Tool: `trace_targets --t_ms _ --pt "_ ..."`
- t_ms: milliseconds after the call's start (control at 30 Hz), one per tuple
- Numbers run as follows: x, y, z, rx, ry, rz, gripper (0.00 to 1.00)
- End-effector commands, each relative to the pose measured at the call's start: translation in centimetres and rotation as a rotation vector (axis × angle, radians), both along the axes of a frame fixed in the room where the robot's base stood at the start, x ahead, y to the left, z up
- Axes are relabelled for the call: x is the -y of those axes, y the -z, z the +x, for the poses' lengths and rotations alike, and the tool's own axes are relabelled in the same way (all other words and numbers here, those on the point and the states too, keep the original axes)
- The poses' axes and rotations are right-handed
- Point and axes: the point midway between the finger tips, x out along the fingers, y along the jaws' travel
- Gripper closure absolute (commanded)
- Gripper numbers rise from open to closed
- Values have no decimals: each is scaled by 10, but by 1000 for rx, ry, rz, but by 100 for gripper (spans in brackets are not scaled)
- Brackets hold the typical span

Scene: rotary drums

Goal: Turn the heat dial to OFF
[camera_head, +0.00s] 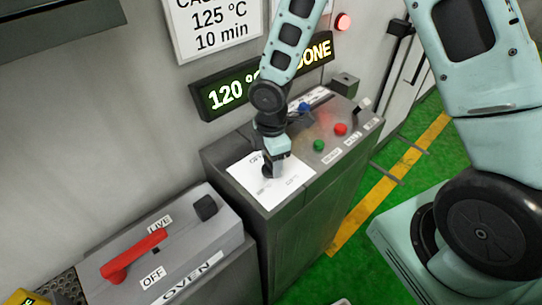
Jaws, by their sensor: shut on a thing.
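The heat dial (267,171) is a dark knob on a white plate (294,183) on top of the grey control cabinet. My gripper (272,164) reaches down from above and is shut on the dial. The gripper covers most of the dial, so its pointer cannot be made out.
A display (222,95) behind reads "120 °" and "DONE", partly covered by my arm. Right of the dial are green (319,145), red (340,129) and blue (304,107) buttons. A red lever (134,255) sits on the oven box (205,240) at lower left.

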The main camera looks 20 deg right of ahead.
Motion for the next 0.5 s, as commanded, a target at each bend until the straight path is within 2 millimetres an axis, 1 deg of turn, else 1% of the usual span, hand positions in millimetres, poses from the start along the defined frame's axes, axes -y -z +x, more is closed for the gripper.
trace_targets --t_ms 200,500 --pt "0 -2 1 2 -161 0 68" --pt "0 -1 1 2 -292 0 68"
